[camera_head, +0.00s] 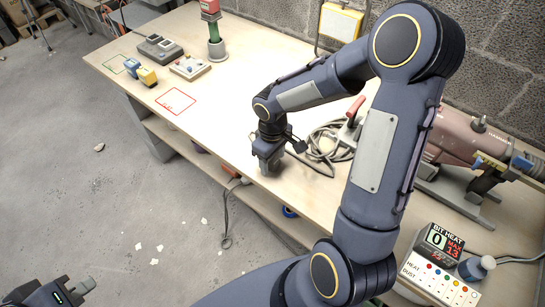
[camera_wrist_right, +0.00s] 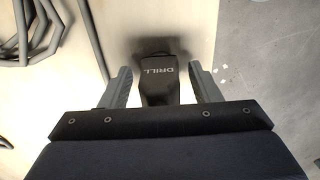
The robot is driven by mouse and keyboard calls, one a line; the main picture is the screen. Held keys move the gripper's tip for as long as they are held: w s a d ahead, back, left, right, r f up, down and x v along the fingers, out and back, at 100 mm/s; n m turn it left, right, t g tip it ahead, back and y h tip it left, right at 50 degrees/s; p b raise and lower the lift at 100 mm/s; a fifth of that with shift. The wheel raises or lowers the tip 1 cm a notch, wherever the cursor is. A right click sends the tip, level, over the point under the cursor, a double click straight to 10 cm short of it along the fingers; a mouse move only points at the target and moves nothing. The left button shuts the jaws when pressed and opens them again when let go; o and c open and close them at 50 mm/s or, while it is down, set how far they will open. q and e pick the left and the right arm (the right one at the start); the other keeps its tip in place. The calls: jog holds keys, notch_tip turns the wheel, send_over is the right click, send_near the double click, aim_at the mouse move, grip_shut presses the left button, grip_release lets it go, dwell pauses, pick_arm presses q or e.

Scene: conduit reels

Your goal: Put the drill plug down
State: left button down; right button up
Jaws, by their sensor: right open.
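The drill plug (camera_wrist_right: 159,78) is black with the word DRILL on it. In the right wrist view it sits between the two fingers of my right gripper (camera_wrist_right: 162,88), with a gap on each side. The gripper is open. In the head view my right gripper (camera_head: 268,168) is low over the front part of the workbench (camera_head: 235,95), and it hides the plug there. I cannot tell whether the plug rests flat on the bench. My left gripper (camera_head: 50,296) is at the bottom left, over the floor, only partly in frame; its fingers are not clear.
A red outlined rectangle (camera_head: 176,101) on the bench is bare. Coiled grey cable (camera_head: 322,150) lies right of my right gripper. A large drill (camera_head: 465,140) and control box (camera_head: 435,265) are at right.

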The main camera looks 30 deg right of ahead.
jog(key=shift+r+p, duration=0.3)
jog(key=shift+r, duration=0.1)
notch_tip(320, 180, up, 12)
jog(key=shift+s+r+p, duration=0.1)
jog(key=shift+p, duration=0.5)
jog(key=s+a+r+m+t+y, duration=0.2)
jog(key=s+m, duration=0.1)
jog(key=s, duration=0.5)
jog(key=s+a+r+m+t+y, duration=0.1)
jog(key=s+a+r+m+t, duration=0.1)
jog(key=s, duration=0.6)
jog(key=shift+s+r+m+t+y, duration=0.25)
jog(key=shift+s+m+t+y, duration=0.15)
jog(key=shift+m+t, duration=0.35)
